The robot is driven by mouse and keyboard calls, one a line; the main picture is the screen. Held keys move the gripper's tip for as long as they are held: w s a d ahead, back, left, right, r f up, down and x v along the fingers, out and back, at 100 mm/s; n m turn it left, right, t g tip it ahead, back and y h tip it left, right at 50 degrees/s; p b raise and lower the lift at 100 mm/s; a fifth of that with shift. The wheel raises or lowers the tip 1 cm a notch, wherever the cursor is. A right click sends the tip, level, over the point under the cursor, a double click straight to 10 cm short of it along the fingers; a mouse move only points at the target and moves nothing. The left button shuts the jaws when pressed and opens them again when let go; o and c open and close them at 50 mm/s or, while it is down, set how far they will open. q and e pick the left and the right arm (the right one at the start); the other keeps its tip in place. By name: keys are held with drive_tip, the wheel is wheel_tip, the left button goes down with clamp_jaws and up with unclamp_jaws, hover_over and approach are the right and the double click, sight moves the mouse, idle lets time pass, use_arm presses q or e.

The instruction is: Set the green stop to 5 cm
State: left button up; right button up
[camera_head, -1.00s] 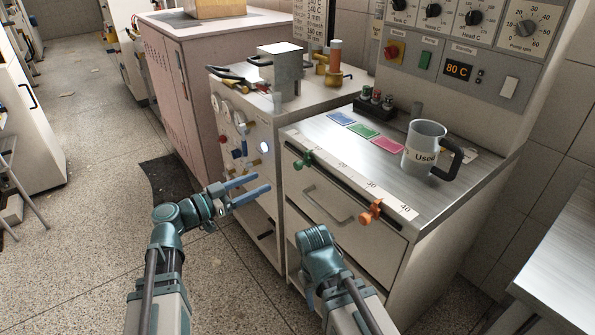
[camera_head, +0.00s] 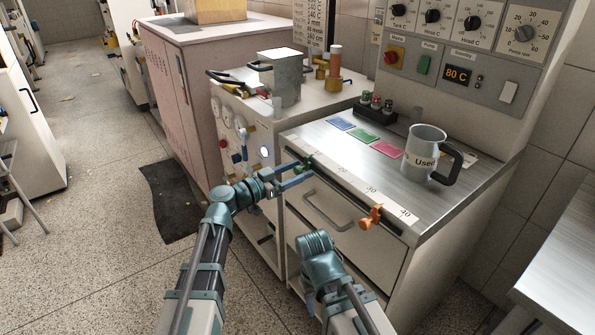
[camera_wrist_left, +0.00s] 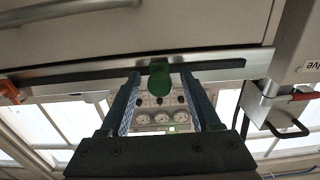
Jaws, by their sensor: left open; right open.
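The green stop (camera_head: 304,163) sits on the dark rail along the front edge of the metal-topped cabinet, near the left end of its scale. My left gripper (camera_head: 295,177) is open at the green stop. In the left wrist view, the green stop (camera_wrist_left: 159,79) shows between the spread fingers of my left gripper (camera_wrist_left: 158,95), near their tips; I cannot tell whether either finger touches it. The scale (camera_head: 371,190) carries numbers up to 40. My right wrist is low in front of the drawer, and its jaws are hidden.
An orange stop (camera_head: 371,217) is on the same rail, between the 30 and 40 marks. A drawer handle (camera_head: 328,211) sticks out below the rail. A mug (camera_head: 424,153) and coloured cards (camera_head: 363,131) are on the cabinet top. A gauge cabinet (camera_head: 238,151) stands to the left.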

use_arm(q)
clamp_jaws()
idle(0.4)
idle(1.1)
